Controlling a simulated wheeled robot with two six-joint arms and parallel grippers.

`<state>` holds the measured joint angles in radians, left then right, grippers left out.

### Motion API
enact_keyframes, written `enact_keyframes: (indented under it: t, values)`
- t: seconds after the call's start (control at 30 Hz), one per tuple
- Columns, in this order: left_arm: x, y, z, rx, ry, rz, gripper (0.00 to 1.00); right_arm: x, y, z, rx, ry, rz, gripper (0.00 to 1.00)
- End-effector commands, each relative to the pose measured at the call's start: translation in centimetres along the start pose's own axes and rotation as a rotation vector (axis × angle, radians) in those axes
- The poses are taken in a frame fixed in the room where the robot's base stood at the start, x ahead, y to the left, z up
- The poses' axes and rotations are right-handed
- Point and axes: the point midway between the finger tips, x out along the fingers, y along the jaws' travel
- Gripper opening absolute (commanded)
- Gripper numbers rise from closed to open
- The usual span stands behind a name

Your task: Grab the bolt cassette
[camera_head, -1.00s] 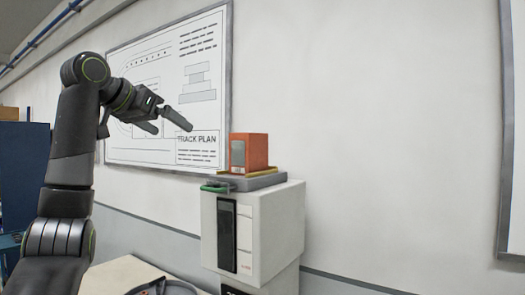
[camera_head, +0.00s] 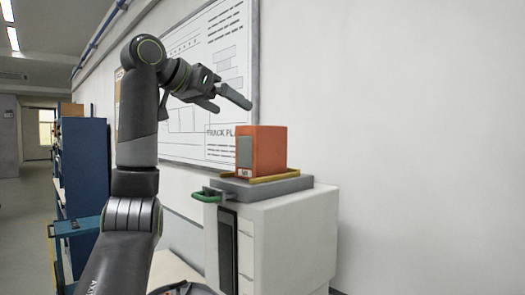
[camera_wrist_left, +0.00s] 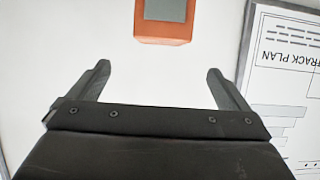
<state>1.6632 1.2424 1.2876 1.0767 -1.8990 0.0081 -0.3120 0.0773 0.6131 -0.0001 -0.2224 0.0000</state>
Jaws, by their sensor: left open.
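The bolt cassette looks to be the orange box (camera_head: 263,152) with a grey panel on its front. It stands upright in a yellow-edged tray (camera_head: 268,178) on a grey plate on top of a white cabinet (camera_head: 285,235). My left gripper (camera_head: 228,104) is open and empty, above and to the left of the orange box, apart from it. In the left wrist view, part of the orange box (camera_wrist_left: 165,32) shows at the top, beyond the gap between the open fingers (camera_wrist_left: 160,82). My right gripper is not in view.
A green handle (camera_head: 207,196) sticks out at the plate's left front. A track plan board (camera_head: 215,150) hangs on the wall behind my left arm. Blue shelving (camera_head: 85,165) stands at the left, with open floor (camera_head: 28,225) beside it. The wall at right is bare.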

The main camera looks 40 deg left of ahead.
Motion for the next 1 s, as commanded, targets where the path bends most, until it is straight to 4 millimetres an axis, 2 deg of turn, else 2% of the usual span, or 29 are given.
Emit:
enact_keyframes:
  t: [0.1, 0.3, 0.57, 0.9, 1.0]
  values:
    - [2.5, 0.0, -0.1, 0.0, -0.006, 0.001, 0.98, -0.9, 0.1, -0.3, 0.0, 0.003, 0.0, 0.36]
    - [5.8, 0.0, -0.2, 0.001, -0.004, 0.001, 0.98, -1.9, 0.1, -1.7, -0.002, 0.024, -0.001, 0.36]
    - [7.5, 0.0, 0.0, 0.0, -0.002, 0.0, 0.98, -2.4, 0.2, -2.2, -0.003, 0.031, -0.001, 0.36]
    - [11.4, -0.1, 0.3, 0.0, -0.004, 0.003, 0.98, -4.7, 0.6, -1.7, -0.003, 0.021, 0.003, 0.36]
    - [12.1, -0.1, 0.5, 0.0, -0.001, 0.001, 0.98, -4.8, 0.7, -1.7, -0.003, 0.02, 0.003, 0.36]
